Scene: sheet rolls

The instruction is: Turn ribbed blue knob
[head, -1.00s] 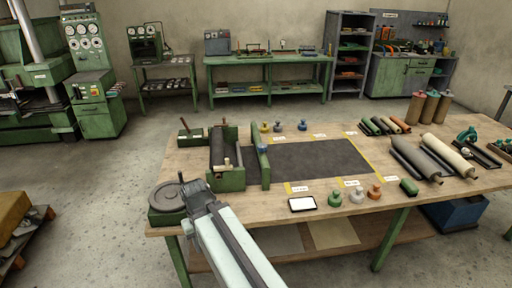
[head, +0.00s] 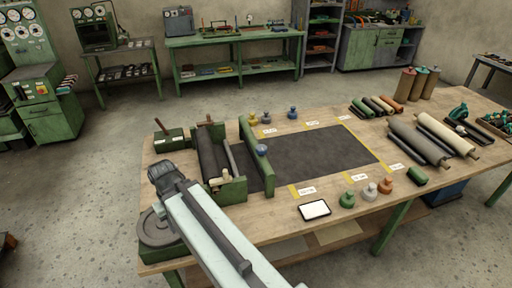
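A blue knob (head: 262,150) sits on the green upright bar (head: 256,160) at the right side of the roller unit. A second blue knob-like piece (head: 292,113) stands on the table behind the dark mat. Ribs are too small to make out on either.
The wooden table (head: 285,205) holds the green roller unit (head: 228,188), the dark mat (head: 325,150), a white-screened tablet (head: 314,209) and several small knobs along the front edge. Rolls (head: 418,142) lie at the right. The grey disc (head: 156,226) is at the left corner.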

